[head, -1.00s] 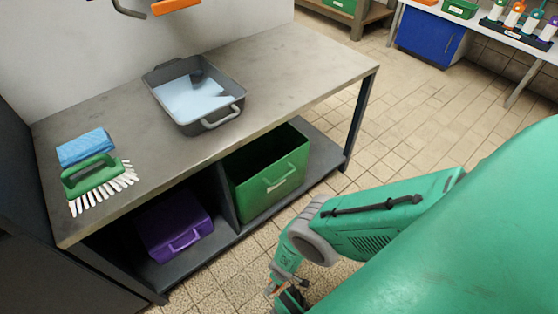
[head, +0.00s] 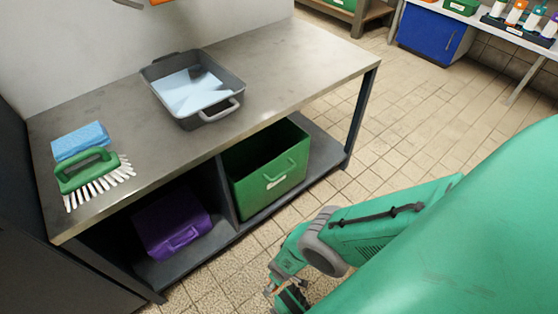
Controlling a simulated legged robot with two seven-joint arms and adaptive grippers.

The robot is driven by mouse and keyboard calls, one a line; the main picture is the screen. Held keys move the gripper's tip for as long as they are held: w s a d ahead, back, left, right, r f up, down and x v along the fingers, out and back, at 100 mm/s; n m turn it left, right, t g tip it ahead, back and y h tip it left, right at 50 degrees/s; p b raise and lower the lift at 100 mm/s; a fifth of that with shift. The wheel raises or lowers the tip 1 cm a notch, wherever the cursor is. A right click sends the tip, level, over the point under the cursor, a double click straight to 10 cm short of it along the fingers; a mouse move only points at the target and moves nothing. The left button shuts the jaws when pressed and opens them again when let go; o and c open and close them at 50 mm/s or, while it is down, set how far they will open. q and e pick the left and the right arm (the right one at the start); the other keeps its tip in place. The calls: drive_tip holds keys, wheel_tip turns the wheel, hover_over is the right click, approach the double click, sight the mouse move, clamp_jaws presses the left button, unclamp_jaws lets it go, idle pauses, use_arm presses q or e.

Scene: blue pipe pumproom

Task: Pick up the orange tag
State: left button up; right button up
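I cannot make out an orange tag for sure. A small orange piece (head: 158,2) shows at the top edge of the head view, in front of the wall; most of it is cut off, so I cannot tell what it is. My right gripper (head: 284,294) is at the bottom edge, low in front of the bench and over the tiled floor. It is small and partly cut off, and I cannot tell whether it is open or shut. My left gripper is not in view.
The grey workbench (head: 270,75) bears a dark tub (head: 225,75) with blue liquid, a green brush (head: 88,172) and a blue sponge (head: 82,141). A green crate (head: 268,175) and a purple box (head: 172,224) stand below. The bench's right half is bare. A blue cabinet (head: 432,38) stands back right.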

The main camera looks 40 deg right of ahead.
drive_tip(key=shift+c, duration=0.5)
drive_tip(key=c, duration=0.8)
drive_tip(key=shift+o, duration=0.2)
drive_tip(key=shift+r, duration=0.2)
drive_tip(key=shift+r, duration=0.15)
wheel_tip(320, 180, up, 10)
drive_tip(key=p, duration=0.7)
